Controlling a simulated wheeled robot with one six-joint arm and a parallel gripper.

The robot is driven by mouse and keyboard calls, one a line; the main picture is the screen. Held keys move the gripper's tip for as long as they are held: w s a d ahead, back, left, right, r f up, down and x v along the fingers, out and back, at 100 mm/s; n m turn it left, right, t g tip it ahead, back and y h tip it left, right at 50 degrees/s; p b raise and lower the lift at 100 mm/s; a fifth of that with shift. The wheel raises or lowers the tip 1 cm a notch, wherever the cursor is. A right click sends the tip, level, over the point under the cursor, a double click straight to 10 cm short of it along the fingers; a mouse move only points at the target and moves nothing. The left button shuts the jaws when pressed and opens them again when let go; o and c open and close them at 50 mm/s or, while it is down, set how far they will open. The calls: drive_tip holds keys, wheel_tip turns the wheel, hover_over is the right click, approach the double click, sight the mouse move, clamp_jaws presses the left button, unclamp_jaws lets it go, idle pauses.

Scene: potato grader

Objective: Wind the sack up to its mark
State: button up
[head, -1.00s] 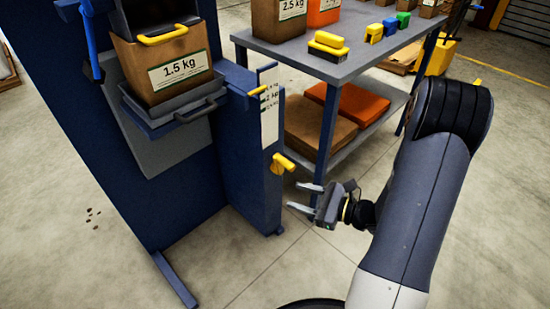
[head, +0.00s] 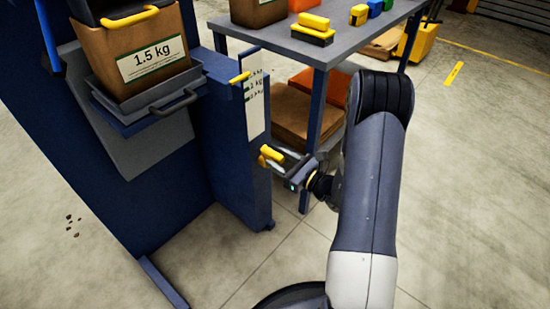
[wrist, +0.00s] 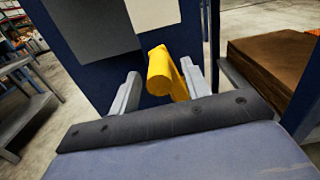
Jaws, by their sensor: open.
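The brown sack (head: 150,55), labelled 1.5 kg, sits upright on a grey tray (head: 150,92) at the front of the blue grader (head: 110,190). A white scale plate (head: 254,110) with weight marks is on the blue post (head: 235,160) to its right. A yellow pointer (head: 239,78) stands near the top of the plate. The yellow crank handle (head: 270,153) is below the plate. My gripper (head: 277,165) is open at the handle. In the wrist view the handle (wrist: 160,72) lies between the two grey fingers, with gaps visible on both sides.
A table leg stands close behind my gripper.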

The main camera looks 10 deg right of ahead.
drive_tip(key=shift+x, duration=1.05)
drive_tip(key=shift+c, duration=0.6)
clamp_jaws()
